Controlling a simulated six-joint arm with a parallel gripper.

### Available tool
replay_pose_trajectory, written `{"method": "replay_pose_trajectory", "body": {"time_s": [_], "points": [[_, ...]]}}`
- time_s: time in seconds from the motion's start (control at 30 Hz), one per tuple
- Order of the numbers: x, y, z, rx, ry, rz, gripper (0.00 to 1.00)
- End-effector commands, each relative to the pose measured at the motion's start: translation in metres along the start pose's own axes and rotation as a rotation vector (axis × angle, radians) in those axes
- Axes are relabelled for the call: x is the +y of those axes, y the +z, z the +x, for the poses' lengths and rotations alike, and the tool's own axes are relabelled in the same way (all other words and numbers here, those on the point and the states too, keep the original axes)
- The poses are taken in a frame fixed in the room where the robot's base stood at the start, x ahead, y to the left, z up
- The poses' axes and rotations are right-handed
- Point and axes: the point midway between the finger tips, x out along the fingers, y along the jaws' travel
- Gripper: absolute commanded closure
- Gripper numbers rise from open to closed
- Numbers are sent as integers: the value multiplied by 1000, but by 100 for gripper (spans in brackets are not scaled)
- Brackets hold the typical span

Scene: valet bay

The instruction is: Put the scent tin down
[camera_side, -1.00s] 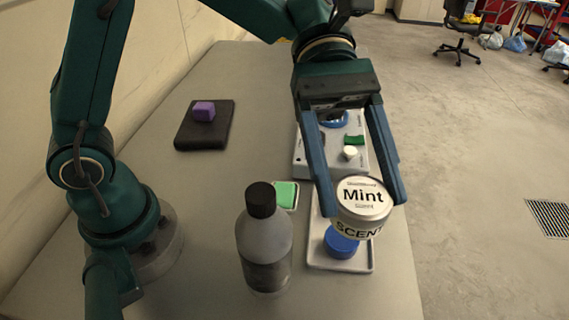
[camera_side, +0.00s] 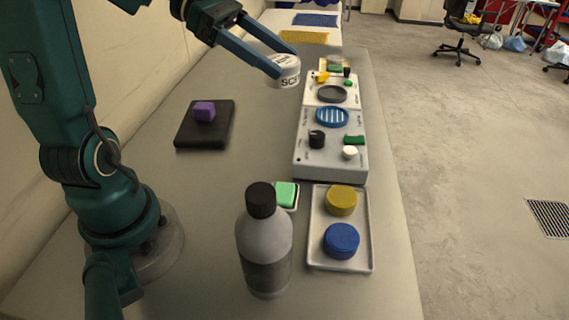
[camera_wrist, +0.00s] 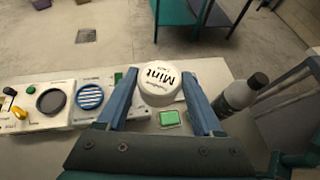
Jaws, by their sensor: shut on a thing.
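The scent tin (camera_side: 286,76) is a white round tin. Its lid reads "Mint" in the wrist view (camera_wrist: 160,84). My gripper (camera_side: 283,66) is shut on the tin's sides and holds it in the air, over the table left of the control box's far end in the side view. In the wrist view the tin sits between the two blue fingers, lid toward the camera. The tin's underside is hidden.
A control box (camera_side: 300,162) with discs and knobs stands on the table (camera_side: 240,120). A tray (camera_side: 316,258) holds yellow and blue discs. A bottle (camera_side: 265,240), a green block (camera_side: 286,194) and a black pad (camera_side: 186,138) with a purple cube (camera_side: 204,111) stand nearby.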

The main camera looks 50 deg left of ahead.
Motion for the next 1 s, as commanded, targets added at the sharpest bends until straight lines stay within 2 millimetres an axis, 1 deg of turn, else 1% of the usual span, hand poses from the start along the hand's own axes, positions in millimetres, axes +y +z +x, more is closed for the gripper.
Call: {"method": "replay_pose_trajectory", "body": {"time_s": [0.03, 0.23, 0.37, 0.47, 0.57, 0.67, 0.8, 0.87, 0.9, 0.97, 1.0], "points": [[-1, -9, -1, -2, -25, 3, 88], [-12, -29, 3, -2, -172, 86, 88], [-24, -46, 6, -3, -309, 160, 88], [-37, -64, 8, -5, -456, 239, 88], [-56, -89, 6, -5, -662, 350, 88], [-78, -116, -1, -7, -895, 478, 88], [-102, -151, -19, -7, -1220, 657, 88], [-110, -165, -30, -6, -1360, 736, 88], [-114, -173, -38, -6, -1458, 790, 88], [-118, -185, -50, -5, -1609, 873, 88], [-120, -191, -59, -5, -1712, 930, 88]]}}
